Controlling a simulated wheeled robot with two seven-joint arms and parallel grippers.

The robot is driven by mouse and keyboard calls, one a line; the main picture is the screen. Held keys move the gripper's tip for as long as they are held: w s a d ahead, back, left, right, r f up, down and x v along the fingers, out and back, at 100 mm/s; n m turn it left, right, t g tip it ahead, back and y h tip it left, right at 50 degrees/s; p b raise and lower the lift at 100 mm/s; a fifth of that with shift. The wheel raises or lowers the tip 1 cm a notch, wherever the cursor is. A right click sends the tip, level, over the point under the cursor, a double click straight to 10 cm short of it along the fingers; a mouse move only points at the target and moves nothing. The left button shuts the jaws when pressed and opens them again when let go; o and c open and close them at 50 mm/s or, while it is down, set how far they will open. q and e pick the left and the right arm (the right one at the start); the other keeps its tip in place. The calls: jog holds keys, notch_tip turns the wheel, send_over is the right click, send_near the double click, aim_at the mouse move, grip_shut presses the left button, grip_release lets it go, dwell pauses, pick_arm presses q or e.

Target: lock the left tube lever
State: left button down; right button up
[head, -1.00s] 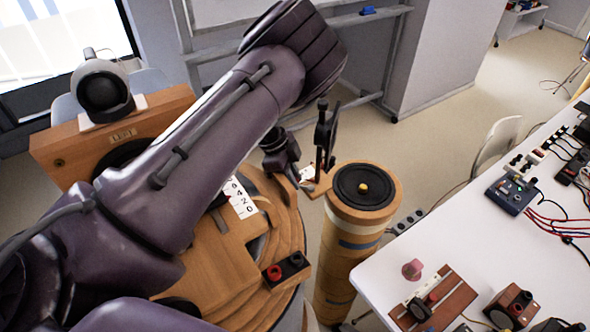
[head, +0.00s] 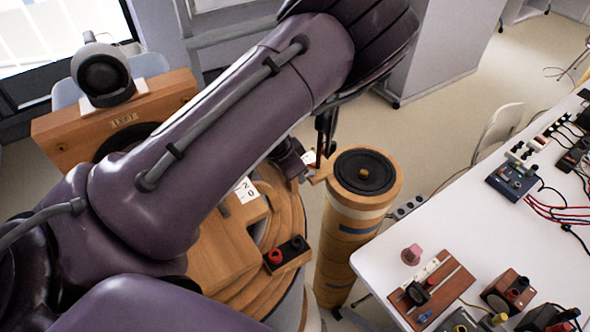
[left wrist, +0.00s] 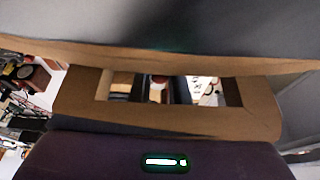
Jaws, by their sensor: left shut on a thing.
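A wooden tube (head: 347,240) with a black speaker cone (head: 364,170) on top stands upright right of my left arm. A small wooden lever tab (head: 322,171) sticks out from the tube's rim on its left side. My left gripper (head: 325,135) shows as dark upright fingers just above this tab, shut, seemingly on the lever; my arm hides part of it, and the exact contact is unclear. In the left wrist view, a wooden frame with a rectangular opening (left wrist: 255,118) lies close across the picture. My right gripper is not in view.
A wooden turntable base with red and black terminals (head: 286,254) lies below my arm. A white table (head: 385,265) with electronics stands close to the tube's right.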

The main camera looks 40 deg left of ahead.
pick_arm(q)
jog(key=shift+d+n, duration=0.1)
jog(key=shift+n, duration=0.2)
jog(key=c, duration=1.4)
grip_release()
jog(key=shift+o, duration=0.2)
